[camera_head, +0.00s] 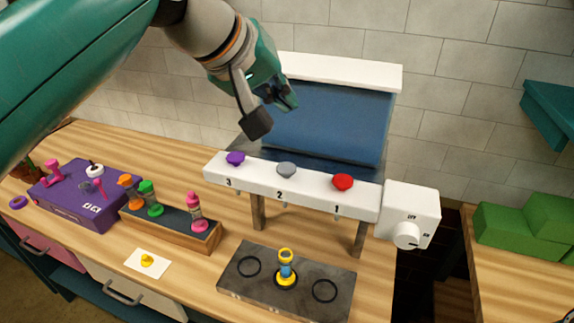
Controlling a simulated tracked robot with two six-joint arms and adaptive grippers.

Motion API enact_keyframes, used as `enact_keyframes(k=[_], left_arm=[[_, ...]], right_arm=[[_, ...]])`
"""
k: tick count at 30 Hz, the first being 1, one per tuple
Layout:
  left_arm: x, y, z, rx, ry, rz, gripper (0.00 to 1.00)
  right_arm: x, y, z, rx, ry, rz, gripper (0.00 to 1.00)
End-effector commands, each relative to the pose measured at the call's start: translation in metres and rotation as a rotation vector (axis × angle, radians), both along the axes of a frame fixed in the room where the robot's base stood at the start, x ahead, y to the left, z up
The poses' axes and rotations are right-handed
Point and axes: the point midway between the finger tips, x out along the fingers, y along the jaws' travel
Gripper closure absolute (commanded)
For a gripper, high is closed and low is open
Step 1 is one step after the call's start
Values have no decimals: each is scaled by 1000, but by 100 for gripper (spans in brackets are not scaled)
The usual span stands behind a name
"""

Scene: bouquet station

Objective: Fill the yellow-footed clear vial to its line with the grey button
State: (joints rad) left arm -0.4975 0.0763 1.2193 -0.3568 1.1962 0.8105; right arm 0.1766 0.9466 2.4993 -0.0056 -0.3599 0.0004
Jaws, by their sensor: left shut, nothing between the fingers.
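The yellow-footed vial (286,271) stands upright in the middle ring of the dark grey slab (235,278), below the dispenser bar. Its rim and foot look yellow and its middle looks blue; I cannot make out its line or the level inside. The grey button (287,169) sits on top of the white dispenser bar (312,191), above the number 2, between the purple button (235,158) and the red button (343,182). My left gripper (270,108) is shut and empty, above and behind the bar, apart from the grey button. My right gripper is out of view.
A white box with a knob (407,235) joins the bar's right end. A wooden rack (173,231) holds orange, green and pink vials. A purple box (88,206) and a card with a yellow piece (147,262) are at left. Green blocks (505,231) lie at right.

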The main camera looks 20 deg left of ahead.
Motion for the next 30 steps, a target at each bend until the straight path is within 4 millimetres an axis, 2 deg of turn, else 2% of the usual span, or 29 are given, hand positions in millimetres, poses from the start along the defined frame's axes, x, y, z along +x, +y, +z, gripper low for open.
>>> enact_keyframes(k=[8, 17, 24, 30], left_arm=[[0, 0, -28, 0, 1, -1, 100], [0, 0, -68, 1, 0, 1, 100], [0, 0, -85, 0, 0, 2, 100], [0, 0, -86, 0, 0, 2, 100]], right_arm=[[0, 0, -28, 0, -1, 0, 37], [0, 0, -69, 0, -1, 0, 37], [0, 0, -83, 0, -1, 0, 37], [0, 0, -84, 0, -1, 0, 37]])
